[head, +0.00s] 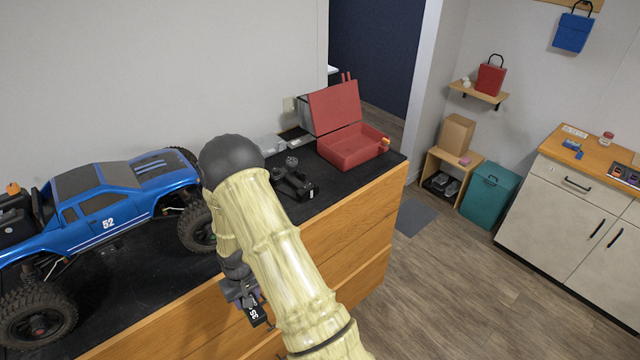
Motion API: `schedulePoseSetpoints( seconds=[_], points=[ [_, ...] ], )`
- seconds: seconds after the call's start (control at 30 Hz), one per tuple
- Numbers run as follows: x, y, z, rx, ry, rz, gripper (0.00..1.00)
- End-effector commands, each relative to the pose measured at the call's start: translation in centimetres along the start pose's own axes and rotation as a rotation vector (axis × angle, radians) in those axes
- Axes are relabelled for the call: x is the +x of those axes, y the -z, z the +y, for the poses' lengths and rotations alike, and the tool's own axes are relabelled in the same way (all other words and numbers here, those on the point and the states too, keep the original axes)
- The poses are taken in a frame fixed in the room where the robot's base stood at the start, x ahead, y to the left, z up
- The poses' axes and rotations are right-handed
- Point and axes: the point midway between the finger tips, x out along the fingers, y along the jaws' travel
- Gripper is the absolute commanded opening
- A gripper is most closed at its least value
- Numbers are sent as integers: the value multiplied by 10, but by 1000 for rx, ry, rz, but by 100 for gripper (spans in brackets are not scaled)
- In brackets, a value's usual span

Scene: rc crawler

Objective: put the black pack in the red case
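The black pack (258,315) is a small dark block with white lettering on its side. It is at my gripper (246,298), in front of the wooden drawer fronts. My gripper appears shut on it, though my own arm partly covers the fingers. The red case (350,148) sits at the far right end of the black-topped bench. Its lid (334,107) is raised at the back and its tray faces up. The pack is well apart from the case, nearer to me and to its left.
A blue crawler truck (105,205) fills the left of the bench (130,290). A black item (293,182) lies between my arm and the case. Grey boxes (270,145) stand by the wall. Open floor lies right of the bench, with a teal bin (486,195) beyond.

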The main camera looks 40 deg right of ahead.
Motion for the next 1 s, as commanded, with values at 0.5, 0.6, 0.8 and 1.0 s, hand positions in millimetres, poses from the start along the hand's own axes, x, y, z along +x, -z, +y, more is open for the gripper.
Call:
schedulePoseSetpoints(
  seconds=[0.5, 0.6, 0.8, 1.0],
  points=[
    [98, 0, 0, -1, 1, -1, 10],
    [109, 0, 0, -1, 1, -1, 10],
    [111, 0, 0, -1, 1, 0, 10],
    [110, 0, 0, -1, 1, -1, 10]
  ],
)
